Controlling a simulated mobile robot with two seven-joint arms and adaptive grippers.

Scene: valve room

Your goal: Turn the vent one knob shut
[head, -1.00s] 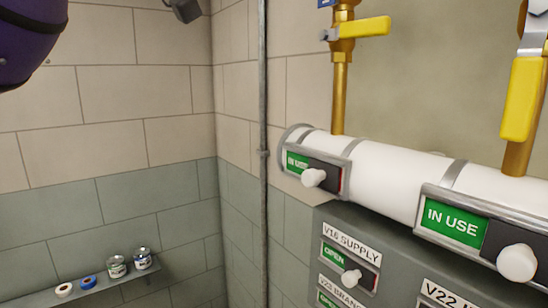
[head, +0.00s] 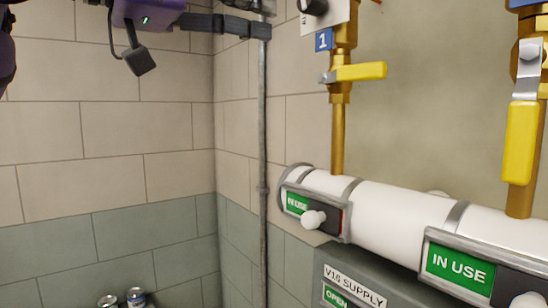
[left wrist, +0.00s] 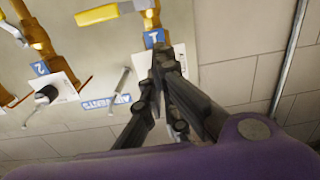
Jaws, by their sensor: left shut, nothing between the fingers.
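The vent one knob (head: 313,5) is black, on a white plate (head: 325,17) above the blue "1" tag (head: 323,40). The top of the view cuts it off. My left gripper (head: 264,20) reaches in from the upper left, shut and empty, its tips left of the knob with a visible gap in the picture. In the left wrist view the shut fingers (left wrist: 161,56) overlap the white plate by the blue "1" tag (left wrist: 154,37). The knob is hidden behind them there. My right gripper is in neither view.
A yellow lever (head: 360,71) sits on the brass pipe below the tag, and another yellow lever (head: 520,142) hangs at right. A white pipe (head: 392,218) with "IN USE" sliders runs below. A vertical grey conduit (head: 263,150) is near the corner. The second vent knob (left wrist: 46,94) is at left.

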